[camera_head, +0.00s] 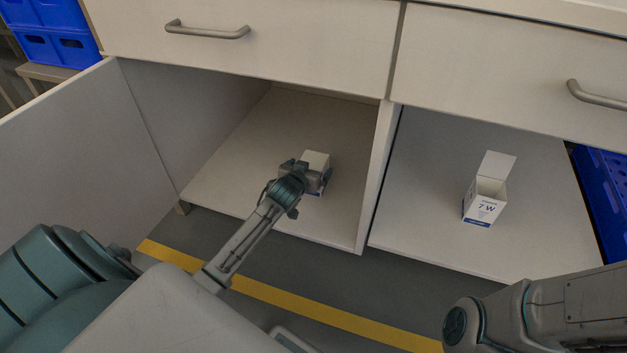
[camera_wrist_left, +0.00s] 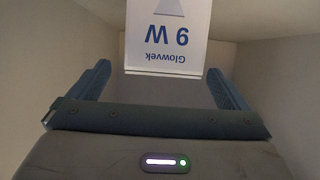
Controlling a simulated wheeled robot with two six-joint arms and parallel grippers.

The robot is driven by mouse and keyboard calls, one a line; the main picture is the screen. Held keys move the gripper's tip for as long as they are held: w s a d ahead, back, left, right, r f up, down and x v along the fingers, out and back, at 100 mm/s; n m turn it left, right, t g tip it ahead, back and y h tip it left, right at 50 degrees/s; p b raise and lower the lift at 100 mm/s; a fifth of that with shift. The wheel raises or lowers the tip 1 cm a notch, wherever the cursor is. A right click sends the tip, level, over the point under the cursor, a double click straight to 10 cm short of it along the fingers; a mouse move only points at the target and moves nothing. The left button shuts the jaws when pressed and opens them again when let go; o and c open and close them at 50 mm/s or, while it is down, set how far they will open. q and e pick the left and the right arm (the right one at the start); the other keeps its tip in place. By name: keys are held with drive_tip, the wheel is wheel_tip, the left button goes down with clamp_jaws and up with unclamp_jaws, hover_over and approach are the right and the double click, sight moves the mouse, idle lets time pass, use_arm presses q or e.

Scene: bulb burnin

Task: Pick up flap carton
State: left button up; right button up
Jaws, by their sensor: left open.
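A white carton (camera_head: 316,160) with a blue band at its base stands in the left cabinet compartment, partly hidden by my left gripper (camera_head: 306,178). In the left wrist view this carton (camera_wrist_left: 168,38) shows "Glowvek 9 W" upside down. My left gripper is open, its fingers (camera_wrist_left: 160,76) on either side of the carton's lower edge; I cannot tell whether either finger touches it. A second white carton (camera_head: 484,207), marked "7 W", stands upright with its top flap raised in the right compartment. My right gripper is not in view.
A divider panel (camera_head: 377,180) separates the two compartments, with drawers (camera_head: 250,50) above. An open door (camera_head: 80,150) stands at the left. Blue crates are at the upper left (camera_head: 52,48) and far right (camera_head: 600,190). The floor around both cartons is clear.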

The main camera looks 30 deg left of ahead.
sight(313, 163)
use_arm(q)
drive_tip(key=b+x, duration=0.4)
drive_tip(key=shift+w+a+f, duration=0.1)
drive_tip(key=shift+a+f, duration=0.05)
drive_tip(key=shift+f, duration=0.15)
drive_tip(key=shift+w+a, duration=0.1)
drive_tip(key=shift+w, duration=0.2)
drive_tip(key=c, duration=1.3)
drive_tip(key=shift+r, duration=0.1)
